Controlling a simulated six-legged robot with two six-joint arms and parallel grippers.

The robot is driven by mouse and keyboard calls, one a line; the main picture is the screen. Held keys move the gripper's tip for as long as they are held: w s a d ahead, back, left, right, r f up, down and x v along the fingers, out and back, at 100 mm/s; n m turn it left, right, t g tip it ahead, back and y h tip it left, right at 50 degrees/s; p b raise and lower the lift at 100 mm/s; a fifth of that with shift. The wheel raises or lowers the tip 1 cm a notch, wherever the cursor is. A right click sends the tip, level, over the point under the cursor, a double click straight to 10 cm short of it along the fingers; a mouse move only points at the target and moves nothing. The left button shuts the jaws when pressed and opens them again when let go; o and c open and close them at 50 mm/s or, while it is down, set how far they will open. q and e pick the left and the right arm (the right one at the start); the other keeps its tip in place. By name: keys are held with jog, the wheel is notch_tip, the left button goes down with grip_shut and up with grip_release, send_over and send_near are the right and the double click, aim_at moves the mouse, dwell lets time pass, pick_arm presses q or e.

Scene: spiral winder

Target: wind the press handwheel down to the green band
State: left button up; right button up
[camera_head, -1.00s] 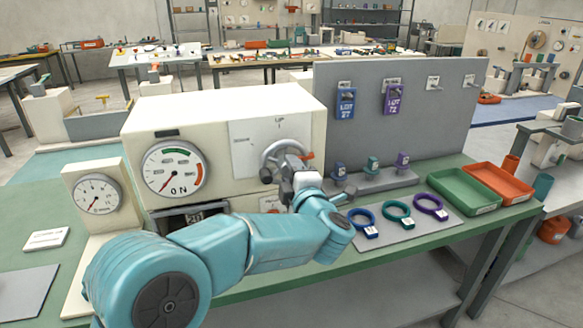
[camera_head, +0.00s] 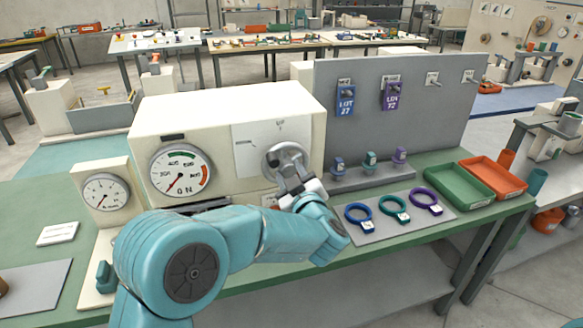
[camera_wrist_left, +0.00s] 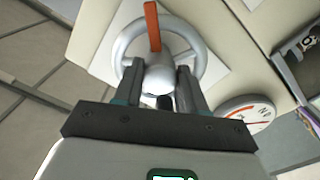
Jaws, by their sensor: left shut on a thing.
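The press handwheel (camera_head: 285,152) is a grey wheel on the front of the cream press housing (camera_head: 222,108). In the left wrist view the handwheel (camera_wrist_left: 199,50) has a silver rim and an orange bar reaching out from its middle. My left gripper (camera_head: 288,183) is at the wheel in the head view. In the left wrist view its two fingers (camera_wrist_left: 160,78) straddle a rounded silver part of the wheel and are shut on it. The large dial (camera_head: 181,172) left of the wheel has a green band at its top; its red needle points down-left. My right gripper is out of view.
A smaller dial (camera_head: 106,193) stands at the left. Three coloured rings lie on a grey mat (camera_head: 385,232) at the right, beside a green tray (camera_head: 459,187) and an orange tray (camera_head: 492,179). A grey panel (camera_head: 420,130) holds tags on pegs.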

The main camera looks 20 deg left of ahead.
pick_arm(q)
jog(key=m+p, duration=0.3)
jog(key=m, duration=0.2)
jog(key=shift+a+m+p, duration=0.1)
jog(key=shift+m+p, duration=0.85)
jog(key=shift+m, duration=0.85)
jog(key=shift+f, duration=0.1)
jog(key=shift+s, duration=0.1)
jog(key=o, duration=1.1)
jog(key=shift+c, duration=0.2)
jog(key=b+v, duration=0.3)
jog(key=v, duration=1.3)
jog(key=shift+b, duration=0.35)
jog(key=shift+s, duration=0.1)
